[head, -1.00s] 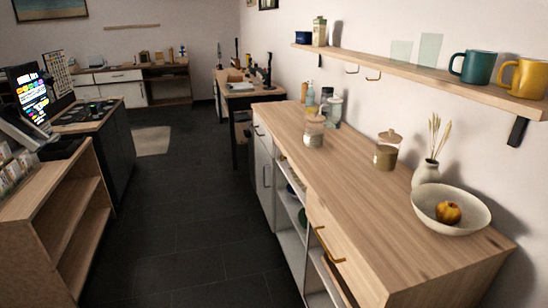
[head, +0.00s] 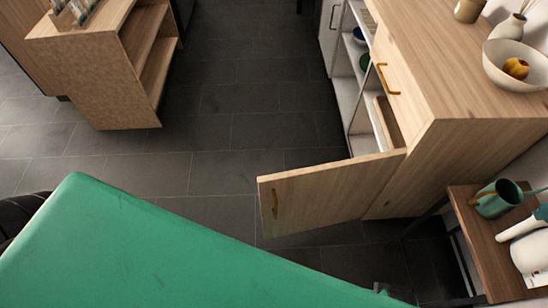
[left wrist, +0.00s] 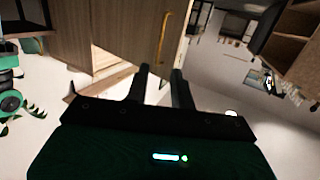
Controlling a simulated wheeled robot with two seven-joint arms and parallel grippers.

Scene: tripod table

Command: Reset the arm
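My left gripper (left wrist: 161,82) shows in the left wrist view. Its two dark fingers stand apart with a gap between them, and nothing is held. A wooden panel with a brass handle (left wrist: 165,38) is beyond the fingers; I cannot tell whether they touch it. In the head view neither gripper shows. A large green surface, which looks like part of my own body, fills the lower left there. My right gripper is in neither view.
A cabinet door (head: 335,192) stands open into the aisle from the wooden counter (head: 440,60). A small side table (head: 490,245) holds a green watering can (head: 497,199) at right. A wooden shelf unit (head: 110,60) stands at left. Dark tiled floor (head: 235,125) between is clear.

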